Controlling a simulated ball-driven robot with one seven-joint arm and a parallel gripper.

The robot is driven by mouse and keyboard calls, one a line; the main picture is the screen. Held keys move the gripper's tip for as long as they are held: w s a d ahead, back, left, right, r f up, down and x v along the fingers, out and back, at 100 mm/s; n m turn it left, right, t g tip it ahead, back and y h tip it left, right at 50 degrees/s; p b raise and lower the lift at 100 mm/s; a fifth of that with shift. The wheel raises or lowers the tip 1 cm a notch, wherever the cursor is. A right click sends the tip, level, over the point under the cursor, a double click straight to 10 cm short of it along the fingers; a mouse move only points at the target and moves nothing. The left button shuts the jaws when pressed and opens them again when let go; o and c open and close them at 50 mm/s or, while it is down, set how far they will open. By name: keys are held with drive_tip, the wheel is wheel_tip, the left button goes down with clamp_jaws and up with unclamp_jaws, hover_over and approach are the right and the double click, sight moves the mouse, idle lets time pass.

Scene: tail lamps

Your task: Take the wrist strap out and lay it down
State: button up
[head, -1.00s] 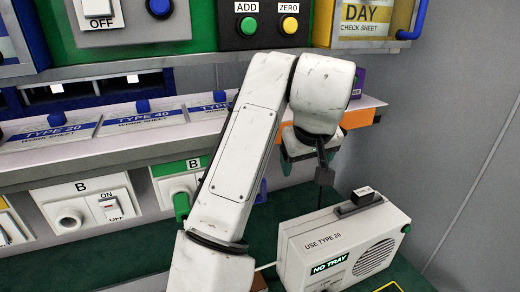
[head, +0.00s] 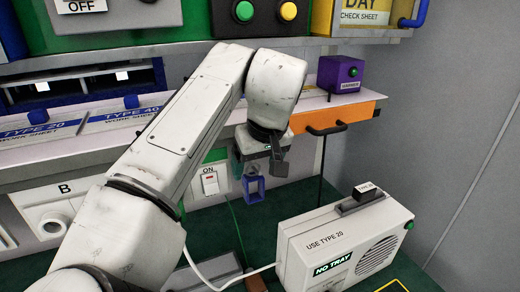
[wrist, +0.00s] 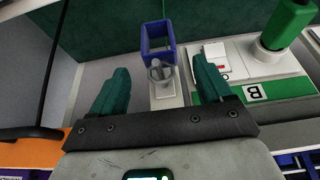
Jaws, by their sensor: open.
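I cannot clearly make out a wrist strap. A blue square loop (head: 254,190) hangs just below my gripper (head: 258,163) in the head view. In the wrist view the blue loop (wrist: 158,38) shows with a grey ring-like piece (wrist: 160,72) at its lower edge, in line with the gap between my fingers. My gripper is open, with its two green fingers apart on either side of that gap and nothing visibly gripped. I cannot tell whether the grey piece lies between the fingers or beyond them. A thin green cord (head: 238,235) runs down below the loop.
A white box marked NO TRAY (head: 345,245) stands at front right, with a white cable running left. An orange drawer front (head: 350,114) with a dark handle (head: 327,130) is right of my gripper, below a purple box (head: 340,74). A white switch (head: 210,181) is on the left.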

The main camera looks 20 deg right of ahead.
sight(255, 171)
drive_tip(key=shift+x, duration=1.75)
drive_tip(key=shift+c, duration=0.3)
drive_tip(key=shift+r, duration=0.1)
drive_tip(key=c, duration=1.2)
